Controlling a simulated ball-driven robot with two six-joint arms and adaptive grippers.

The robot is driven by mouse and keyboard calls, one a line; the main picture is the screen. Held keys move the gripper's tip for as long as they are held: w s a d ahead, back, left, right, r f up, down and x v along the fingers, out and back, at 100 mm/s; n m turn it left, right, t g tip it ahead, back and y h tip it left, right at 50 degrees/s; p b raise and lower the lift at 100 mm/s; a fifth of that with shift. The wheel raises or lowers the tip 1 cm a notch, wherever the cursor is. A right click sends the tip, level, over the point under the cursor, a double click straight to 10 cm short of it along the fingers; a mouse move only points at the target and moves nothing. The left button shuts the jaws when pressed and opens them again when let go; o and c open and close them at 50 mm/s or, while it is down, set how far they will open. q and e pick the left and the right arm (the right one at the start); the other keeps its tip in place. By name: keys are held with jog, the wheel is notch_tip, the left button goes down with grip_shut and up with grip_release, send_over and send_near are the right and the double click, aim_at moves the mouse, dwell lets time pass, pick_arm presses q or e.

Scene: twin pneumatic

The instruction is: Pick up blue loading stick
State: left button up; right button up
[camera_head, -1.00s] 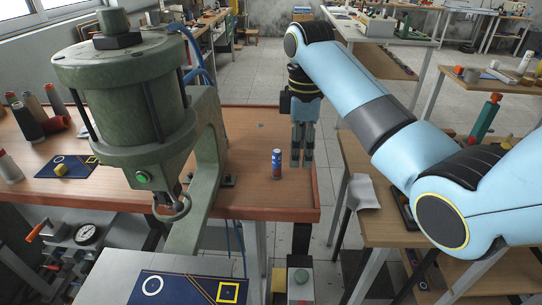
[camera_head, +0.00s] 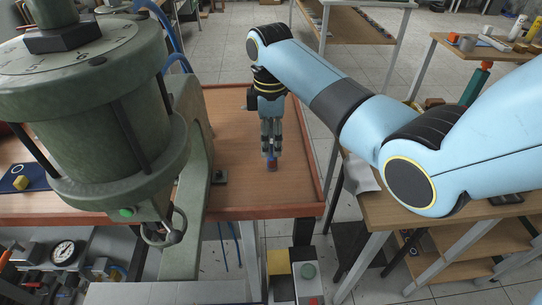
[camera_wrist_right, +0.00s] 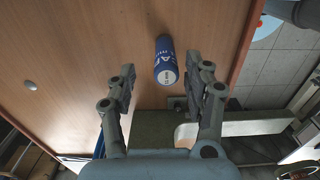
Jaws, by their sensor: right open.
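Whether either finger touches the stick cannot be told. My left gripper is not in view.
The large green pneumatic press (camera_head: 110,110) stands close on the left of the table (camera_head: 235,130). A raised wooden rim (camera_head: 306,150) runs along the table's right edge. Free tabletop lies behind the stick.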

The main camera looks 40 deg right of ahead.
aim_at(272, 155)
jog(key=f, duration=0.1)
jog(key=s+f, duration=0.1)
jog(key=f, duration=0.1)
jog(key=shift+f, duration=0.3)
jog(key=shift+w+f, duration=0.1)
jog(key=shift+f, duration=0.1)
jog(key=c, duration=0.4)
jog(key=shift+c, duration=1.1)
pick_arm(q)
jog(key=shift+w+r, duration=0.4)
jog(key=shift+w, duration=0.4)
pick_arm(e)
grip_shut()
